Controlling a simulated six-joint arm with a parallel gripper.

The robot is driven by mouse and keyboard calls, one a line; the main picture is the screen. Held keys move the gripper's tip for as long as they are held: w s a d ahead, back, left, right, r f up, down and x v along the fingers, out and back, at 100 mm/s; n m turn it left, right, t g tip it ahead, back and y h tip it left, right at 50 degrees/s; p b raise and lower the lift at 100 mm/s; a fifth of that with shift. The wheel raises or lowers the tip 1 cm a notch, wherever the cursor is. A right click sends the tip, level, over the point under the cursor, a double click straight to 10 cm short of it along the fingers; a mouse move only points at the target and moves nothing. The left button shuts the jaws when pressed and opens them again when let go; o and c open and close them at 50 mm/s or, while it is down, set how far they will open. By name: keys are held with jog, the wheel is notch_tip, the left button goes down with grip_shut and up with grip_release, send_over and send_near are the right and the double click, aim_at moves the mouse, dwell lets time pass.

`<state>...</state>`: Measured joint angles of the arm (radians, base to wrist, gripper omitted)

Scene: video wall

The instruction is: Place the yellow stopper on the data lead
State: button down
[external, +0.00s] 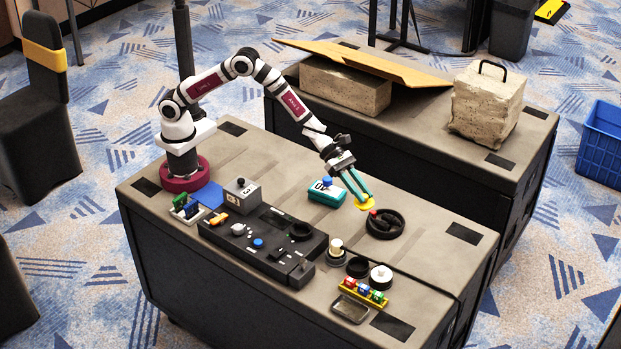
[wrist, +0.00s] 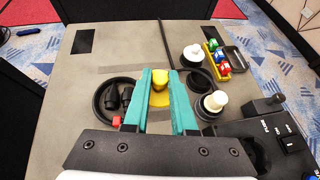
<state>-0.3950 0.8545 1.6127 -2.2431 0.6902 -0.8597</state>
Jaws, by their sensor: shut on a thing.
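The yellow stopper (external: 364,203) is held between the teal fingertips of my gripper (external: 360,193). In the wrist view the yellow stopper (wrist: 160,88) sits between the two teal fingers of my gripper (wrist: 160,82), which are shut on it.
A black control panel (external: 262,243), white knobs and a yellow rack (external: 364,291) stand toward the front. The far case corner (wrist: 110,45) is largely clear.

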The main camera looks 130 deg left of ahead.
jog(key=a+f, duration=0.2)
jog(key=a, duration=0.1)
jog(key=w+a+f, duration=0.1)
jog(key=shift+w+a, duration=0.1)
jog(key=shift+a, duration=0.05)
jog(key=shift+f, duration=1.85)
jog(key=shift+f, duration=0.1)
jog(key=c, duration=0.7)
grip_release()
